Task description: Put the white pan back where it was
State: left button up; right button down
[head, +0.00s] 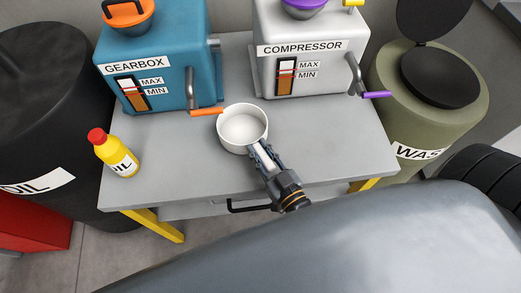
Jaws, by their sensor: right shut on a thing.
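The white pan (242,129) is a round, open vessel and looks empty. It is over the grey table, in front of the gap between the gearbox and the compressor; I cannot tell whether it touches the top. Its handle points toward the front of the table. My right gripper (262,158) is shut on that handle, and its fingers hide part of it. My left gripper is not in view.
The blue gearbox (175,60) with an orange lever (207,112) and the white compressor (310,50) stand behind. A yellow oil bottle (116,153) stands at the left of the table (335,150). An olive waste barrel (420,115) is at right, a black oil barrel (40,120) at left.

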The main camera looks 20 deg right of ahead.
jog(key=c, duration=1.6)
grip_release()
jog(key=shift+f, duration=0.15)
jog(key=o, duration=0.5)
jog(key=shift+c, duration=0.2)
jog(key=shift+s, duration=0.2)
jog(key=s+d, duration=0.1)
jog(key=s, duration=1)
jog(key=shift+s+d+r+b, duration=0.15)
jog(key=shift+s+r+b, duration=0.05)
jog(key=shift+s+b, duration=0.15)
